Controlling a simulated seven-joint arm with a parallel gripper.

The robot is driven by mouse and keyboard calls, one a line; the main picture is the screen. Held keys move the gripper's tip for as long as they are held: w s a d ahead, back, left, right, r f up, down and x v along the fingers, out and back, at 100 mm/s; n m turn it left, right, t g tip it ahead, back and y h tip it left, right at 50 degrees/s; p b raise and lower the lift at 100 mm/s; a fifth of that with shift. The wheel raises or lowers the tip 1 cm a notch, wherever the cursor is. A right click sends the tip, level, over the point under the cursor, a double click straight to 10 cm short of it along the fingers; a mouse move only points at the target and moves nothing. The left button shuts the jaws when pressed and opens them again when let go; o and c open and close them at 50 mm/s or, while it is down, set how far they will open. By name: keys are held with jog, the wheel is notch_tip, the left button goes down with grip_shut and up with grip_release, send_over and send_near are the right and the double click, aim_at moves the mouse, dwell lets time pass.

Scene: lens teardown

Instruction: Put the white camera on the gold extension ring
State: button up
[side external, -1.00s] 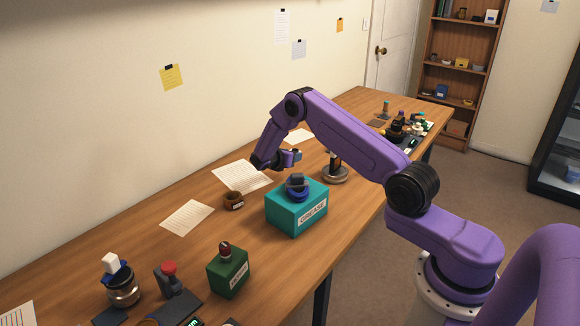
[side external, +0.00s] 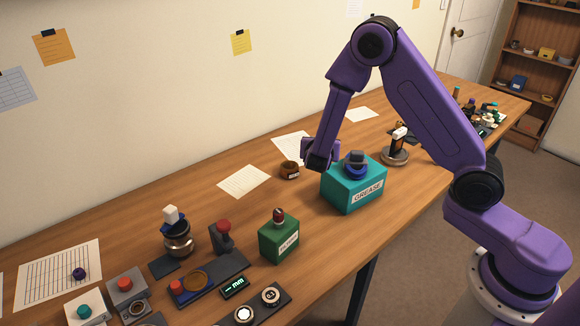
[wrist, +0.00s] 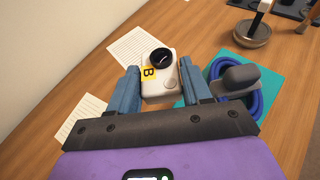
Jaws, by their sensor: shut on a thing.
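The white camera (wrist: 159,78) has a black lens and a yellow label marked B. In the wrist view it sits between the two blue fingers of my gripper (wrist: 158,88), which is shut on it. In the side external view my gripper (side external: 320,153) is above the table, just left of the teal grease box, and the camera is hidden there. A gold-brown ring (side external: 195,281), probably the gold extension ring, lies flat on a dark tray (side external: 225,268) at the front left, well away from my gripper.
The teal grease box (side external: 350,202) carries a dark blue-ringed part.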

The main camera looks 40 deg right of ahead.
jog(key=s+a, duration=0.2)
send_over(289, 169)
jog(key=shift+n+t+y, duration=0.3)
jog(key=shift+n, duration=0.1)
jog(key=f, duration=0.8)
jog(key=shift+s+f, duration=0.3)
jog(key=shift+f, duration=0.1)
jog(key=shift+w+f, duration=0.2)
jog(key=shift+f, duration=1.55)
jog(key=shift+f, duration=0.1)
jog(key=o, duration=1.1)
